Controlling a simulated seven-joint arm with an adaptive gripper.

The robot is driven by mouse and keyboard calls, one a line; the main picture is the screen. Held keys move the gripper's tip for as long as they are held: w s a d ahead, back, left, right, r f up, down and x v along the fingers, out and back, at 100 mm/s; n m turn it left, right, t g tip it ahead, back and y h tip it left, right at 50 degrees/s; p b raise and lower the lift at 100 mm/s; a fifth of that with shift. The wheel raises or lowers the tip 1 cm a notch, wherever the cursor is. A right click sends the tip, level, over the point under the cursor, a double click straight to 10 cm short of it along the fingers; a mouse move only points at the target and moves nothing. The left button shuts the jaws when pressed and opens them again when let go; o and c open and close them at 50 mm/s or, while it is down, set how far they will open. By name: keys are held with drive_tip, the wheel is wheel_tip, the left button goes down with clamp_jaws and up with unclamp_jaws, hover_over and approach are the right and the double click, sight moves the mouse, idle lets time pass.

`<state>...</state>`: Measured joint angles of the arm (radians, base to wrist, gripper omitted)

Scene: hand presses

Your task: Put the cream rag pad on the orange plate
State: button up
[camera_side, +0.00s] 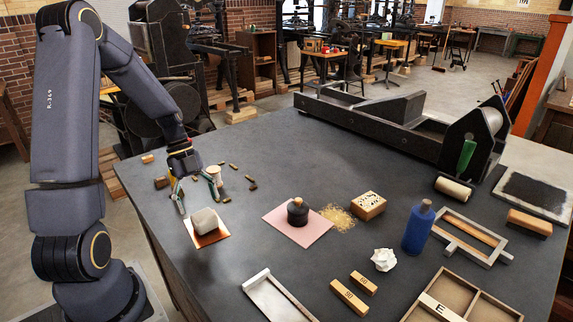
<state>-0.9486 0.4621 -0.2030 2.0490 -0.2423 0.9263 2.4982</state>
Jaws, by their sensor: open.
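The cream rag pad (205,221) is a short, rounded, greyish-cream block. It sits on the orange plate (212,239), a small flat copper-orange square near the table's left edge, and covers much of it. My gripper (199,206) points down just above and behind the pad. Its fingers are spread apart with nothing visibly held between them. I cannot tell whether a fingertip touches the pad.
Small cylinders and a cork-like piece (161,182) lie around the gripper. A black-knobbed tool (297,211) stands on a pink sheet (279,232). A blue bottle (418,229) and frames stand right. A long dark press (400,125) spans the back. The front-left table is clear.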

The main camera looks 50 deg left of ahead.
drive_tip(key=v, duration=0.6)
wheel_tip(320, 180, up, 6)
drive_tip(key=n+y, duration=0.2)
drive_tip(key=n, duration=0.2)
hover_over(208, 216)
drive_tip(key=s+d+r+n+t+y, duration=0.1)
drive_tip(key=s+d+r+n+t, duration=0.1)
drive_tip(key=d+n, duration=0.5)
drive_tip(key=s+d+r+n+t+y, duration=0.1)
drive_tip(key=s+d+r+n+t, duration=0.2)
drive_tip(key=d+n, duration=0.4)
drive_tip(key=shift+s+d+r+t, duration=0.25)
drive_tip(key=shift+s+r+t, duration=0.05)
drive_tip(key=shift+s+r, duration=0.55)
